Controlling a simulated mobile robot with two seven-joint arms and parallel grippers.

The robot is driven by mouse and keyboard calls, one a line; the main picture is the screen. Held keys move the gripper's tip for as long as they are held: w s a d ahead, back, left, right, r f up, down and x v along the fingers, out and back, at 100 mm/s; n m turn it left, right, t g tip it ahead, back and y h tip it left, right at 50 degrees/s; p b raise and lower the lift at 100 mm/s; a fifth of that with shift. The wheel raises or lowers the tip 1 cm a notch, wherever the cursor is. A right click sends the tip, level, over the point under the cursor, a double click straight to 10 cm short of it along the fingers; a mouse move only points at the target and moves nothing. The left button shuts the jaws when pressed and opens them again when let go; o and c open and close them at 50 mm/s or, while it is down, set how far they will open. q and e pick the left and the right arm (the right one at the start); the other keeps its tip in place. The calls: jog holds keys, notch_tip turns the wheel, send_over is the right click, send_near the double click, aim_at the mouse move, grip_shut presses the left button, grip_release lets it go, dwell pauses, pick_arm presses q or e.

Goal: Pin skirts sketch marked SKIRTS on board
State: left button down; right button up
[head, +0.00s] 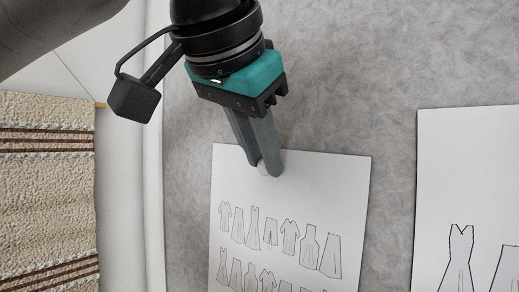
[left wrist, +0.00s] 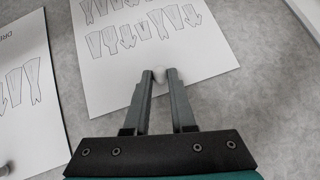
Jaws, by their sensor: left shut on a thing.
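A white sketch sheet (head: 345,185) with rows of small garment drawings lies against the grey board (head: 350,80). It also shows in the left wrist view (left wrist: 110,65); no SKIRTS label is visible on the part I see. My left gripper (head: 268,170) is at the sheet's top edge, near its middle. In the left wrist view, the gripper (left wrist: 160,76) is shut on a small white round pin (left wrist: 159,74). I cannot tell whether the pin goes into the board. My right gripper is not in view.
A second sheet (head: 470,150) with larger garment outlines is on the board to the right. In the left wrist view, its lettering begins "DR" (left wrist: 4,40). A woven hanging (head: 45,190) is at the left, beyond the board's pale edge (head: 152,190). Bare board surrounds the sheets.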

pick_arm(q)
jog(key=c, duration=0.7)
grip_release()
jog(key=shift+w+d, duration=0.1)
jog(key=v, duration=1.5)
jog(key=shift+r+b, duration=0.15)
jog(key=shift+b, duration=0.25)
